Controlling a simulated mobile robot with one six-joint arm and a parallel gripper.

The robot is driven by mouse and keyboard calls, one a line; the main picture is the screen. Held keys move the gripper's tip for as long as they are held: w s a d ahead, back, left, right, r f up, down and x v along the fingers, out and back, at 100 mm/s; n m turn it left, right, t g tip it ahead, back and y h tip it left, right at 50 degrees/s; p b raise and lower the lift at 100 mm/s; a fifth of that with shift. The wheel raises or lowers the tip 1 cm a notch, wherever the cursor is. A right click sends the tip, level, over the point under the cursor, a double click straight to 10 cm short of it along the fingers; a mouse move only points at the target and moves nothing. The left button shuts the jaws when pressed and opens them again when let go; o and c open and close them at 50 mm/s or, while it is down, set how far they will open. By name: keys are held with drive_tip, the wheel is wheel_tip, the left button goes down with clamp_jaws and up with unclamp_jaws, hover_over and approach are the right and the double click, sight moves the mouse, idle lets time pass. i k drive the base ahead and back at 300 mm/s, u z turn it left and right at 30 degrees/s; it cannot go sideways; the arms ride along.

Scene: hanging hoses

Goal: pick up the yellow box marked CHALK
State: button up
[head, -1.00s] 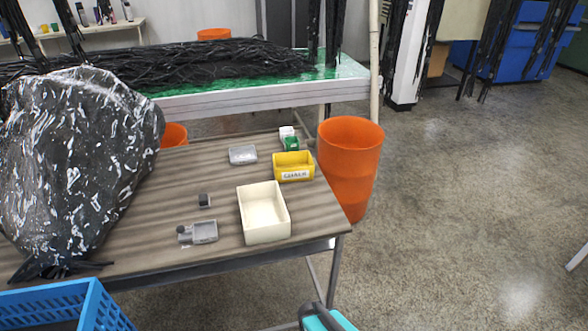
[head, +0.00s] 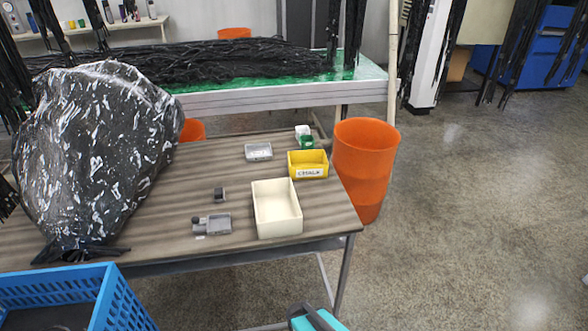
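The yellow box marked CHALK (head: 308,165) sits upright on the wooden table (head: 180,180), near its right edge. Its white label faces me. A cream open box (head: 277,209) stands in front of it and a little to the left, and a small green and white item (head: 305,137) sits just behind it. A teal and dark piece at the bottom edge of the head view looks like part of my arm. My gripper's fingers do not show, and nothing is touching the yellow box.
An orange bin (head: 363,170) stands right of the table. A large black bag (head: 90,155) fills the table's left side. A blue basket (head: 70,295) is at front left. Grey trays (head: 258,151) lie on the table. The floor at right (head: 470,220) is clear.

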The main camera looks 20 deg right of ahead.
sight(300, 163)
drive_tip(key=z, duration=0.4)
drive_tip(key=k, duration=0.15)
drive_tip(key=u, duration=2.7)
drive_tip(key=k, duration=0.2)
drive_tip(key=u, duration=1.8)
drive_tip(key=k, duration=1.85)
drive_tip(key=u, duration=0.1)
